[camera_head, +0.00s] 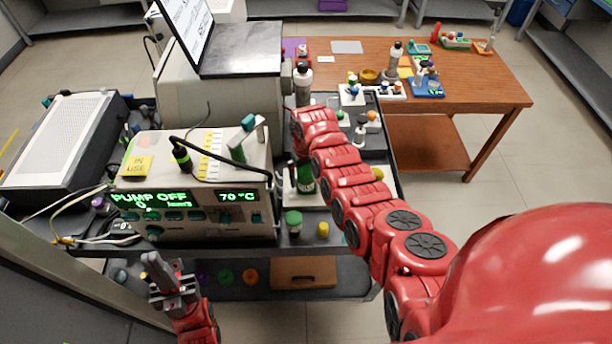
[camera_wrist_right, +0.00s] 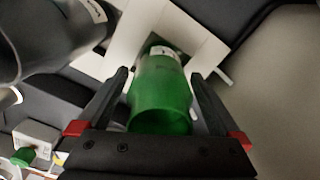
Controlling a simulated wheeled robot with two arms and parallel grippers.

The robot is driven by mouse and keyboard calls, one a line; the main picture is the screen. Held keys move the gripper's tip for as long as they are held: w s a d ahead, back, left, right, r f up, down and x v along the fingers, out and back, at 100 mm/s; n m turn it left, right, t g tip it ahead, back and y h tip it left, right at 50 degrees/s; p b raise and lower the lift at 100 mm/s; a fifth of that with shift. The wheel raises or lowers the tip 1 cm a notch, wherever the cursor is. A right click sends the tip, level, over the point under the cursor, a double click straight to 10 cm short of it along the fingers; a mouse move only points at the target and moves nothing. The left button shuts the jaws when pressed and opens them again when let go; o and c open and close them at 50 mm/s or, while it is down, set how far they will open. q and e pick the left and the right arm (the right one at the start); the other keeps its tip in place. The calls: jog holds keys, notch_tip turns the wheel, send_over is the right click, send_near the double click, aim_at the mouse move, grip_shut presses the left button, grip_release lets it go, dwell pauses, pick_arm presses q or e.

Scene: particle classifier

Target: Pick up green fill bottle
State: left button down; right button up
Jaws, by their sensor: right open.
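In the right wrist view the green bottle (camera_wrist_right: 160,95) lies between the two fingers of my right gripper (camera_wrist_right: 162,90). The fingers are open, with a gap visible on both sides of the bottle. The right gripper's fingers are hidden in the head view. My left gripper (camera_head: 165,275) is at the lower left in front of the cart, away from the bottle, and its fingers look close together.
The pump box (camera_head: 195,185) with a green display stands left of the bottle. A green-capped jar (camera_head: 293,222) and a yellow item (camera_head: 323,229) stand at the cart's front edge. A wooden table (camera_head: 470,80) is at the back right.

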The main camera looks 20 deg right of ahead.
jog(key=shift+c, duration=0.3)
grip_shut()
dwell(0.3)
jog(key=shift+r, duration=0.1)
